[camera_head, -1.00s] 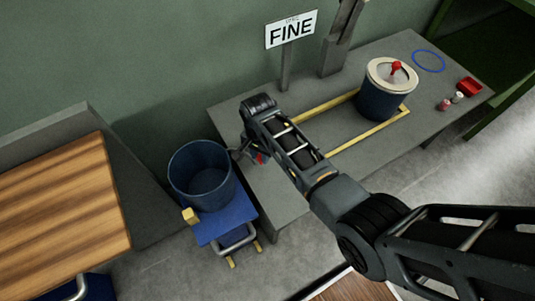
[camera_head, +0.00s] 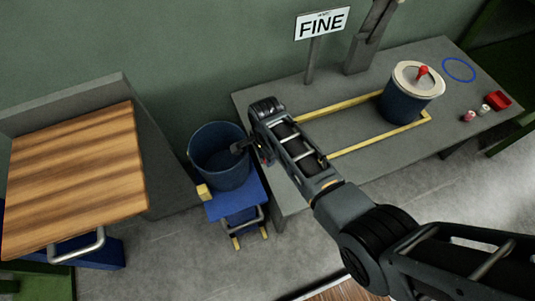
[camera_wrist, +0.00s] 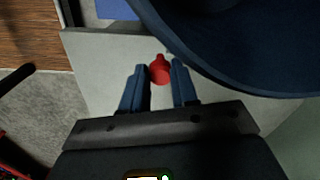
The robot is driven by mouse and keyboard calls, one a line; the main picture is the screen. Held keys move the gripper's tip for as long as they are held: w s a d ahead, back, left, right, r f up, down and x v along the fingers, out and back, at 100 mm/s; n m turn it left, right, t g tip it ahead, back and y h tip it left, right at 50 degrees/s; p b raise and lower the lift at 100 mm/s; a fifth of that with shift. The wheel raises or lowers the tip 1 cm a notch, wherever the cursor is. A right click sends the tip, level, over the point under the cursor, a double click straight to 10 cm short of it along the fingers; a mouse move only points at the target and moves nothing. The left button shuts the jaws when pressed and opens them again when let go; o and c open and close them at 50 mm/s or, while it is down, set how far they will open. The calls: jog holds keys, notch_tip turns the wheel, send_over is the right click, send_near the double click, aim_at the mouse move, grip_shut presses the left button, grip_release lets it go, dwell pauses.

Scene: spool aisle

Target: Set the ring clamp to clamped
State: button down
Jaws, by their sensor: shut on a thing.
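My gripper (camera_wrist: 159,82) shows in the wrist view, its two blue fingers closed on a small red knob-like piece (camera_wrist: 159,69). A dark blue rim (camera_wrist: 225,78) curves close beside it. In the head view my gripper (camera_head: 240,148) is small and dark, at the right rim of the open dark blue drum (camera_head: 218,172). A second blue drum (camera_head: 408,103) with a pale lid (camera_head: 405,76) and red knob (camera_head: 422,70) stands on the grey table. A thin blue ring (camera_head: 458,69) lies flat behind it. I cannot tell which part is the ring clamp.
The open drum stands on a blue cart (camera_head: 232,206). The grey table (camera_head: 300,95) has a yellow outline (camera_head: 350,104) and a FINE sign (camera_head: 322,23). Small red and white items (camera_head: 485,108) lie at its right. A wooden top (camera_head: 75,175) is at left.

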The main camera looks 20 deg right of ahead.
jog(key=c, duration=0.8)
grip_release()
jog(key=shift+c, duration=0.2)
jog(key=shift+r+p, duration=0.3)
jog(key=shift+r, duration=3.55)
